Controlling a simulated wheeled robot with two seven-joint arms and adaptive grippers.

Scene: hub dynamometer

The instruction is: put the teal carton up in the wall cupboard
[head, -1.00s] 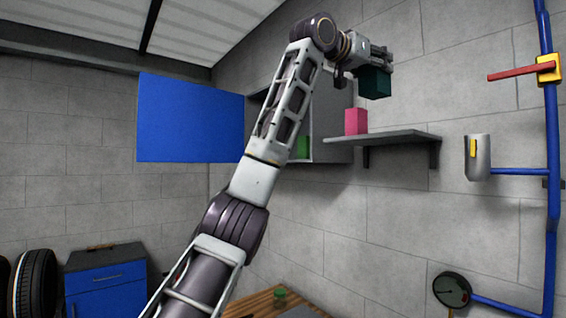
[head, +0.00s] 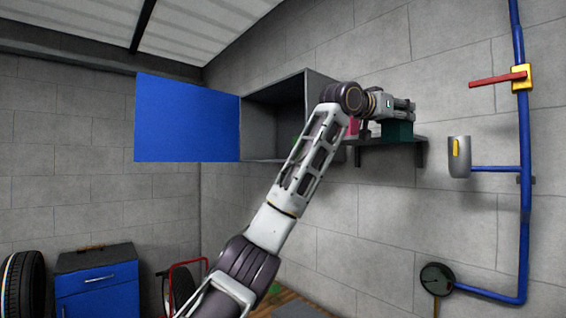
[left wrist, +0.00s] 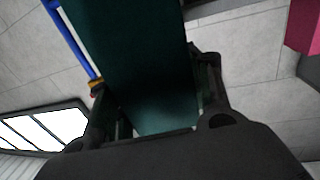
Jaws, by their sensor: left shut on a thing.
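The teal carton (head: 398,131) is held in my left gripper (head: 402,106), at the height of the wall shelf. I cannot tell whether it touches the shelf. In the left wrist view the carton (left wrist: 135,60) fills the middle between the two fingers of the left gripper (left wrist: 155,105), which is shut on it. The wall cupboard (head: 316,95) is to the left of the gripper, with its blue door (head: 188,118) swung open to the left. My left forearm hides the cupboard's lower right part. My right gripper is not in view.
The wall shelf (head: 408,141) carries a pink box (head: 352,126), mostly hidden by my wrist; it also shows in the left wrist view (left wrist: 303,25). A green thing (head: 297,142) shows slightly inside the cupboard. A grey holder (head: 459,157) and blue pipe (head: 526,150) are at the right.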

